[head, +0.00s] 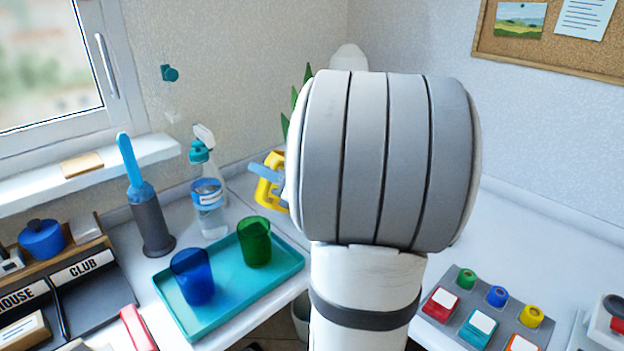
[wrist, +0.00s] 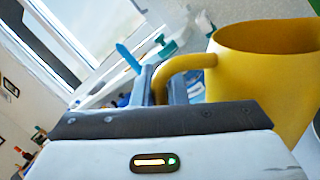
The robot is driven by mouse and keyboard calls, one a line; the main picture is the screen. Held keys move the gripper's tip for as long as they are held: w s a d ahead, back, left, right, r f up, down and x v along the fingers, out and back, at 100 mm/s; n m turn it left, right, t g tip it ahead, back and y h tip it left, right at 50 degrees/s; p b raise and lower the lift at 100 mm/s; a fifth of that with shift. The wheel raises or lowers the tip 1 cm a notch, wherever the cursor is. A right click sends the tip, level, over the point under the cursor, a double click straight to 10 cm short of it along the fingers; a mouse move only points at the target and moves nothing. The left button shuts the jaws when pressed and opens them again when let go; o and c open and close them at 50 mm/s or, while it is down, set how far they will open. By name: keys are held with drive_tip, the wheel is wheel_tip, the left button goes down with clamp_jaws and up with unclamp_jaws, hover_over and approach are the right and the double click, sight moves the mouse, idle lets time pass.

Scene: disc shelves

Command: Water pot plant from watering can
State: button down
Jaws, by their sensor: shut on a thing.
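The yellow watering can (wrist: 262,62) fills the right of the wrist view. In the head view only part of it shows (head: 267,184), left of my arm. My gripper (wrist: 163,86) is shut on the can's handle, with one finger on each side of it. In the head view a light-blue finger (head: 266,173) shows at the handle. The green leaves of the pot plant (head: 296,103) show just left of my arm, behind it. The pot and the can's spout are hidden.
A teal tray (head: 228,303) holds a blue cup (head: 192,276) and a green cup (head: 254,241). Behind it stand a spray bottle (head: 208,196) and a grey holder with a blue-handled brush (head: 149,222). A block of coloured buttons (head: 480,312) lies at the right.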

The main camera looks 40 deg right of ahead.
drive_tip(key=shift+w+a+n, duration=0.1)
drive_tip(key=shift+a+n, duration=0.3)
idle(1.6)
drive_tip(key=shift+w+a+f+n+g+b, duration=0.25)
drive_tip(key=shift+a+n+b, duration=0.25)
drive_tip(key=shift+a+n, duration=0.35)
drive_tip(key=shift+w+a+f+n+g+b, duration=0.2)
drive_tip(key=shift+a+f+n+g+b, duration=0.15)
drive_tip(key=shift+a+n+b, duration=0.45)
drive_tip(key=shift+w+a+f+n+g+b, duration=0.25)
drive_tip(key=shift+a+n, duration=0.4)
drive_tip(key=shift+n, duration=0.4)
